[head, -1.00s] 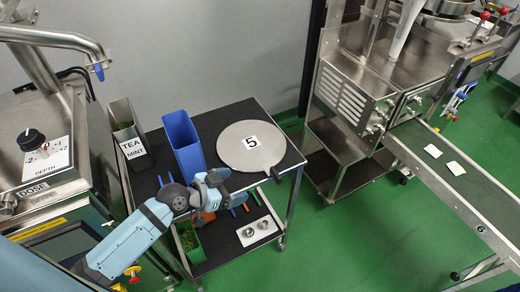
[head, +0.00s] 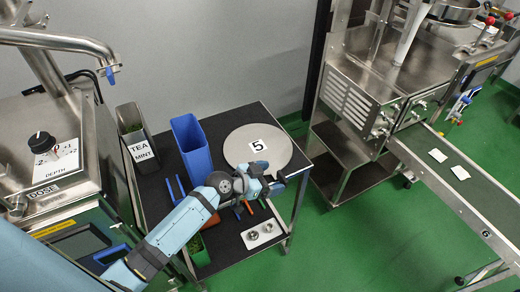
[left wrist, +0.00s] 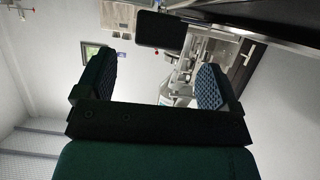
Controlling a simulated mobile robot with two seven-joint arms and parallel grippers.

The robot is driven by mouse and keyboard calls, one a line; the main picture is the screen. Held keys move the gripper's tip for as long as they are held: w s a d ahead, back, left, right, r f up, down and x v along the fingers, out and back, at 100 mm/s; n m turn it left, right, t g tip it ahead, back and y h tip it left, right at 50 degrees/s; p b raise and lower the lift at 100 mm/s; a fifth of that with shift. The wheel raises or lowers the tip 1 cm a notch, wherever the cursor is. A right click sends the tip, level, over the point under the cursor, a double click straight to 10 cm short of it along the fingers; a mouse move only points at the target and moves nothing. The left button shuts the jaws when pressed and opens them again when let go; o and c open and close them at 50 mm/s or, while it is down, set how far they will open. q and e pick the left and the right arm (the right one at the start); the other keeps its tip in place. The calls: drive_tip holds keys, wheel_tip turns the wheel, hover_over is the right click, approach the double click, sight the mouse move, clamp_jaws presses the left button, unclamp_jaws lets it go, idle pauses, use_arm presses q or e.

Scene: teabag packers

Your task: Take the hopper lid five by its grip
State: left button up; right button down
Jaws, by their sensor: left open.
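The hopper lid five (head: 241,152) is a flat round grey disc with a white "5" label, lying on the dark top of the cart. Its grip, on the lid's near right edge, is mostly covered by my gripper in the head view. My left gripper (head: 279,184) is right at that edge, open. Whether anything touches cannot be told. My right gripper is not in view.
A blue bin (head: 192,148) and a tea mint bin (head: 138,150) stand on the cart left of the lid. Several coloured sticks and a white plate with two metal cups (head: 263,234) are near my arm. A conveyor (head: 445,180) runs at the right.

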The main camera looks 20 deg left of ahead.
sight(282, 176)
use_arm(q)
drive_tip(key=x, duration=0.4)
drive_tip(key=shift+f+p, duration=0.1)
drive_tip(key=shift+p, duration=0.2)
drive_tip(key=c, duration=1.2)
